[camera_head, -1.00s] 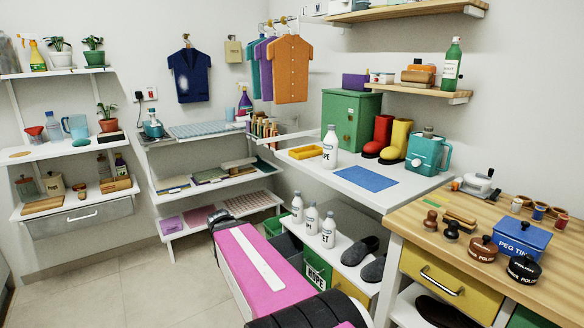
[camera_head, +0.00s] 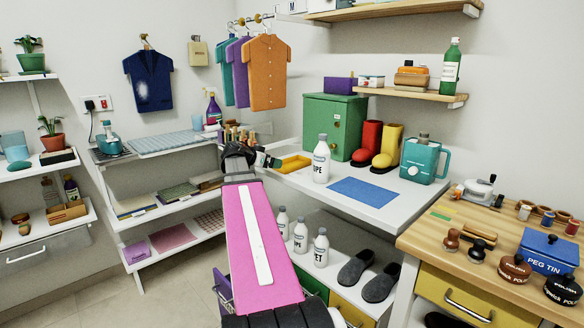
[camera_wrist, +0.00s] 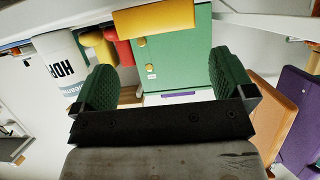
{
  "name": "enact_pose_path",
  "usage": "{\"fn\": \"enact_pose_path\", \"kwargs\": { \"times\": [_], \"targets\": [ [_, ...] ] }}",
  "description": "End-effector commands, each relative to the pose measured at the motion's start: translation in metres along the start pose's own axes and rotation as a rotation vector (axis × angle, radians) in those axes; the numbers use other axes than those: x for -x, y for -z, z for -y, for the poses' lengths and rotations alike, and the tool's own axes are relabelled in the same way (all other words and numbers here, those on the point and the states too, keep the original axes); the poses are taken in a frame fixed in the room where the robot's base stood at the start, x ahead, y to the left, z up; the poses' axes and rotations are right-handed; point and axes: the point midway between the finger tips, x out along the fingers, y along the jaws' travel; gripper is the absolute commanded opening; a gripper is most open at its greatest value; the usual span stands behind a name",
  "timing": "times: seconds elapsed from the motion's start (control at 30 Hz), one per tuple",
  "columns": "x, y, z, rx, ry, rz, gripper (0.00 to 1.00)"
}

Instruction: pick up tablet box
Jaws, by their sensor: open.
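No thing is clearly readable as the tablet box. A small white and red box (camera_head: 371,81) on the upper wooden shelf may be it, but its label is too small to read. My gripper (camera_head: 266,160) is open at the end of my pink arm, by the left end of the white counter and close to the yellow tray (camera_head: 293,164). In the wrist view my gripper (camera_wrist: 165,85) shows two green pads apart with nothing held between them. Beyond them, upside down, are the green cabinet (camera_wrist: 180,55) and the yellow tray (camera_wrist: 153,19).
A white bottle (camera_head: 321,165), boots (camera_head: 380,146) and a teal jug (camera_head: 422,160) stand on the counter. A purple box (camera_head: 339,85) and an orange-brown box (camera_head: 411,77) share the upper shelf. Hanging shirts (camera_head: 267,75) are above the counter's left end. The blue mat (camera_head: 362,191) is bare.

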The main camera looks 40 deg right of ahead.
Motion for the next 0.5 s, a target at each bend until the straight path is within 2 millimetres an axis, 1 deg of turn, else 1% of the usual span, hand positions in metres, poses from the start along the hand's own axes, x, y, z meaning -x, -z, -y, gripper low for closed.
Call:
{"fn": "enact_pose_path", "kwargs": {
  "times": [0.03, 0.1, 0.2, 0.4, 0.5],
  "targets": [
    [-0.009, 0.000, 0.001, 0.001, -0.002, 0.001, 1.00],
    [-0.020, 0.000, 0.001, 0.001, -0.002, 0.002, 1.00],
    [-0.033, -0.001, 0.001, 0.002, -0.001, 0.003, 1.00],
    [-0.045, 0.000, 0.000, 0.002, 0.000, 0.003, 1.00],
    [-0.055, 0.001, 0.000, 0.002, -0.001, 0.003, 1.00]
  ]
}}
